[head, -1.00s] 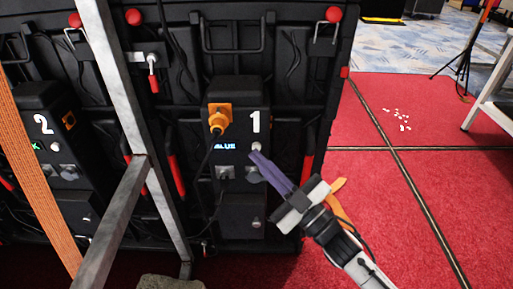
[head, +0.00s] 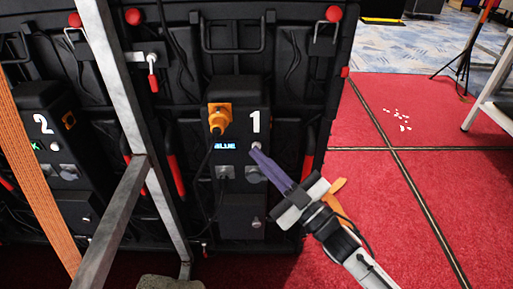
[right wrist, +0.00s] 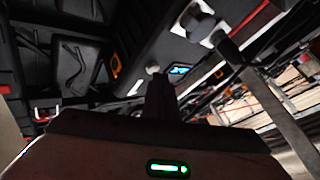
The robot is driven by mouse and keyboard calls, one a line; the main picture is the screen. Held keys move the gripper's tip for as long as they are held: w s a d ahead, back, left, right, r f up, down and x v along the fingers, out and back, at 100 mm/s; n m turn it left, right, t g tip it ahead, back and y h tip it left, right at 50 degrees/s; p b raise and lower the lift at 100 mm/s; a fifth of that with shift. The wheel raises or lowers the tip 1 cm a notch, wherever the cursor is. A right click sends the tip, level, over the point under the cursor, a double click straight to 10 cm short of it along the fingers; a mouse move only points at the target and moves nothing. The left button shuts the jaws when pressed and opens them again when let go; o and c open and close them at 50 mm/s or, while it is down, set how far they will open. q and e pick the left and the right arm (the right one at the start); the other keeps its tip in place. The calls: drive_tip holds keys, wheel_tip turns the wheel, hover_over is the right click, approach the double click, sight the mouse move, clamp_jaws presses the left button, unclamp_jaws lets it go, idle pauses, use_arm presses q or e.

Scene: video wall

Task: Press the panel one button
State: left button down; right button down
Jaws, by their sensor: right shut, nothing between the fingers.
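Panel one (head: 238,180) is a black box with a white "1" on the back of the video wall. Its small display (head: 224,146) shows "BLUE" in lit letters; it also shows in the right wrist view (right wrist: 180,70). The panel one button (head: 256,146) is small, round and white, right of the display; it also shows in the right wrist view (right wrist: 152,70). My right gripper (head: 254,153) is shut and empty, its purple fingertips right at the button's lower edge. I cannot tell whether they touch it. My left gripper is out of view.
An orange plug (head: 219,119) with a hanging black cable sits above the display. A grey metal brace (head: 130,110) stands left of panel one. Panel two (head: 52,130) is farther left. Red carpet (head: 400,190) lies open at the right.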

idle(0.5)
drive_tip(key=shift+s+p, duration=0.5)
drive_tip(key=shift+s, duration=0.25)
drive_tip(key=s+p, duration=0.2)
drive_tip(key=s, duration=0.3)
idle(0.8)
